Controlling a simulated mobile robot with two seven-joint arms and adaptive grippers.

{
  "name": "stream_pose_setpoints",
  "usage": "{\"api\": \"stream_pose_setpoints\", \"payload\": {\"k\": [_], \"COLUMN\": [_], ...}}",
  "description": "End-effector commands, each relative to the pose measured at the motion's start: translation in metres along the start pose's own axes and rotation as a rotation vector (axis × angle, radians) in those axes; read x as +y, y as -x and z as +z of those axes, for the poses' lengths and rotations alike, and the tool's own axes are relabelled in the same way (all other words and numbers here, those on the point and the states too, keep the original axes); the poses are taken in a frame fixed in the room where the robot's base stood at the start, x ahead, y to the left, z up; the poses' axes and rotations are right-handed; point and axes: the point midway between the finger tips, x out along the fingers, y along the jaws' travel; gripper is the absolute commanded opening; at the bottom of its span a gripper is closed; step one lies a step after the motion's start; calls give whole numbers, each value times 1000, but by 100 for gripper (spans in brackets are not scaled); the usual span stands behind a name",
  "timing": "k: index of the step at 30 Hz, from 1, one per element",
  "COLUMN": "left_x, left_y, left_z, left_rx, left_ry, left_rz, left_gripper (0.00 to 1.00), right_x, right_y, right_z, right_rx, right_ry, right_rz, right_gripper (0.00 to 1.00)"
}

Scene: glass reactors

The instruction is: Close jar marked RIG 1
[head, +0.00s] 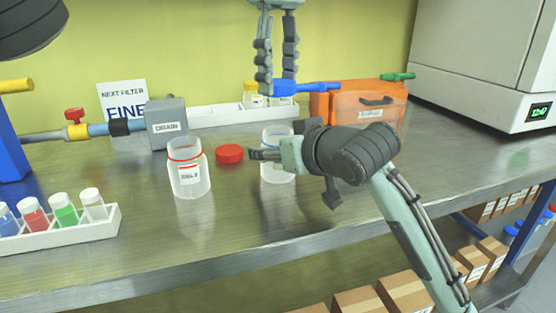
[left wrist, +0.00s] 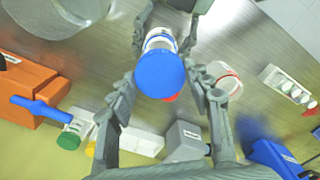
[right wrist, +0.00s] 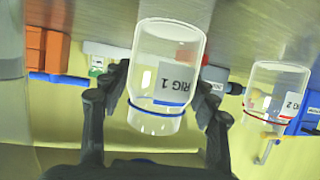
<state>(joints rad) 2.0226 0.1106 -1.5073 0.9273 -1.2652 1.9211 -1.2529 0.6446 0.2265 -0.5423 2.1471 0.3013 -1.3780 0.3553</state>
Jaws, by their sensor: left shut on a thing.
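The jar RIG 1 (head: 279,171) is clear with a blue ring at its neck and stands open on the bench; its label reads in the right wrist view (right wrist: 172,82). My right gripper (head: 268,154) has its fingers on both sides of this jar, apparently touching it, and hides part of it in the head view. My left gripper (head: 278,84) points down from above and is shut on a blue lid (head: 284,88). The lid is above the jar and apart from it. In the left wrist view the lid (left wrist: 160,75) covers part of the jar.
The jar RIG 2 (head: 188,178) with a red ring and a red lid (head: 230,153) stand to the left. A vial rack (head: 62,231), a drain box (head: 166,128) and an orange case (head: 367,106) surround them. The bench front (head: 180,228) is clear.

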Motion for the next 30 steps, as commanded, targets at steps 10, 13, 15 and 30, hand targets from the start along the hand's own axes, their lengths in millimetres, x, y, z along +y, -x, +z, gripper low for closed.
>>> {"api": "stream_pose_setpoints", "payload": {"k": [10, 13, 15, 30], "left_x": [0, 0, 0, 0], "left_y": [0, 0, -2, -50], "left_z": [0, 0, 0, 0], "left_rx": [0, 0, 0, 2], "left_ry": [0, 0, 0, 0], "left_rz": [0, 0, -1, 1], "left_gripper": [38, 38, 38, 38], "right_x": [0, 0, 0, 0], "right_y": [0, 0, 0, 0], "right_z": [0, 0, 0, 0], "right_rx": [0, 0, 0, 0], "right_ry": [0, 0, 0, 0], "right_rz": [0, 0, 0, 0], "right_gripper": [12, 1, 1, 1]}}
